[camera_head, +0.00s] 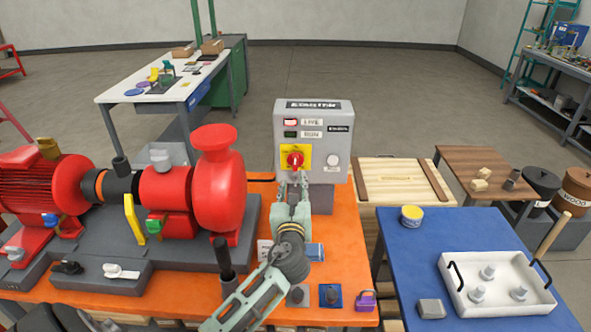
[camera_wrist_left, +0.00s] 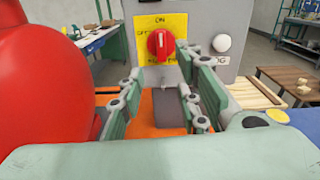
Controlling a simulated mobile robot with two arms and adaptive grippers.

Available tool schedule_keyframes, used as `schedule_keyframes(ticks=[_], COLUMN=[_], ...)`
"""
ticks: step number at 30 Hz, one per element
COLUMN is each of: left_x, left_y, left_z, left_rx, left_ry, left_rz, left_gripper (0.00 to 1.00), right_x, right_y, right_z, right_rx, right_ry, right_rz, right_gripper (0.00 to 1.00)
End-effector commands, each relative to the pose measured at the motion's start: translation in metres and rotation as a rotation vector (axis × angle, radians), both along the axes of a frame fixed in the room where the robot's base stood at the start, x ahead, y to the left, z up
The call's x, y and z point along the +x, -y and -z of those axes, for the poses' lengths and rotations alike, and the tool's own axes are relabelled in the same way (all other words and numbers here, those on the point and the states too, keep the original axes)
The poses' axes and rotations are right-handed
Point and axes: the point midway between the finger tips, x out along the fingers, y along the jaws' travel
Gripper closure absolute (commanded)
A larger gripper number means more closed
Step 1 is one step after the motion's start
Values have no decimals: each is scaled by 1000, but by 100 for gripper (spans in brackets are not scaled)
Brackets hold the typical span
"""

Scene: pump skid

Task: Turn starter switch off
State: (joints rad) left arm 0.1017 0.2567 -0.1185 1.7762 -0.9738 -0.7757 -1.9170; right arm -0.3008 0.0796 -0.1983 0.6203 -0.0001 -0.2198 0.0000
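The starter box (camera_head: 340,115) is a grey cabinet standing upright at the back of the orange bench. Its red rotary switch (camera_head: 293,160) sits on a yellow plate (camera_wrist_left: 180,24). In the left wrist view the switch knob (camera_wrist_left: 160,44) is upright, its light mark toward the "ON" label at the top; lettering at the left is partly covered. My left gripper (camera_head: 292,183) is just in front of and slightly below the switch. In the wrist view its fingers are spread either side of the knob's line, with nothing between them. My right gripper is not in view.
The red pump (camera_head: 218,185) stands close left of my left gripper. A white button (camera_head: 333,160) is right of the switch. A purple padlock (camera_head: 366,300) and a blue tag (camera_head: 331,295) lie at the bench front. A blue table (camera_head: 400,250) stands right.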

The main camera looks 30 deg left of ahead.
Motion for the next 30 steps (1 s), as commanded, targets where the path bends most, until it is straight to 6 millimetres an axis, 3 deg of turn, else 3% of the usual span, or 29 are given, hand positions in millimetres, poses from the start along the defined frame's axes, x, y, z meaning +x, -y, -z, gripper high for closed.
schedule_keyframes(ticks=[4,18,30], left_x=[12,66,72], left_y=[-4,-38,-42], left_z=[-8,-7,-6], left_rx=[78,73,71], left_ry=[-16,-17,-16], left_rz=[7,6,7], left_gripper=[69,69,69], right_x=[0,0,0], right_y=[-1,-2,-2], right_z=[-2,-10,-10], right_rx=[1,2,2], right_ry=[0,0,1], right_rz=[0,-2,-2], right_gripper=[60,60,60])
